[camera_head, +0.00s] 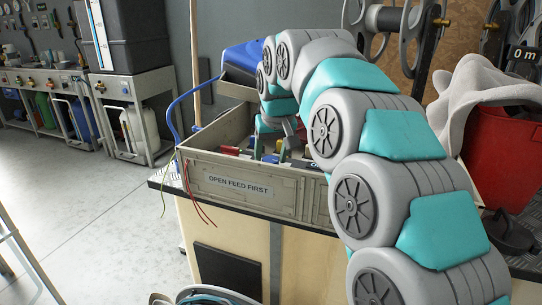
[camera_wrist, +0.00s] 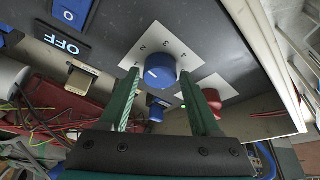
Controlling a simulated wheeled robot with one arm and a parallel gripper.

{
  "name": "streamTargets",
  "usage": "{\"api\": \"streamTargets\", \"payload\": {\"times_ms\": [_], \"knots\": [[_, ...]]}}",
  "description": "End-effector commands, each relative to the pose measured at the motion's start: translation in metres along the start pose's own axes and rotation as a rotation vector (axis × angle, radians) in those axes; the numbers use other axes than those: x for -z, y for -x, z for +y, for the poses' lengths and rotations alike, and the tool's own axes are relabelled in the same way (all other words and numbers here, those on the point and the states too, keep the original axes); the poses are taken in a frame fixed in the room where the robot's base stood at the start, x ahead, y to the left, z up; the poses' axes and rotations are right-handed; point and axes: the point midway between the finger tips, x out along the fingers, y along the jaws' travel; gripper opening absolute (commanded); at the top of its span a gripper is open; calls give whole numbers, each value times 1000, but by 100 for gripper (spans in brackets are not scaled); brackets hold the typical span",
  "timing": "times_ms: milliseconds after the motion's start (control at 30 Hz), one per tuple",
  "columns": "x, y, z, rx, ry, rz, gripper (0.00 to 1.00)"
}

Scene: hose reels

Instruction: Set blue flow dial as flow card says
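The blue flow dial (camera_wrist: 160,71) shows in the wrist view on a white numbered plate (camera_wrist: 147,49). A short white mark shows on the left of its face. The figures on the plate are tilted and small; I cannot read the setting surely. My gripper (camera_wrist: 159,75) is open, its two green fingers on either side of the dial in the picture. I cannot tell whether either finger touches it. In the head view my gripper is largely hidden behind my arm, over the crate. No flow card can be made out in either view.
A red knob (camera_wrist: 211,98) sits close to the right finger. An OFF label (camera_wrist: 62,42) and red wires (camera_wrist: 50,120) are to the left. In the head view, the grey crate (camera_head: 240,184) reads OPEN FEED FIRST; a red bucket (camera_head: 497,150) stands right.

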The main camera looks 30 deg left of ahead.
Motion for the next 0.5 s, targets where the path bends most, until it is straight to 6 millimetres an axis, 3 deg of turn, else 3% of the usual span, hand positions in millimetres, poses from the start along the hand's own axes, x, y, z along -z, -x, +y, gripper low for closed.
{"api": "streamTargets", "payload": {"times_ms": [67, 500], "knots": [[0, 0, 0, 0, 0, 0, 54], [0, 0, 0, 0, 0, 0, 4]]}}
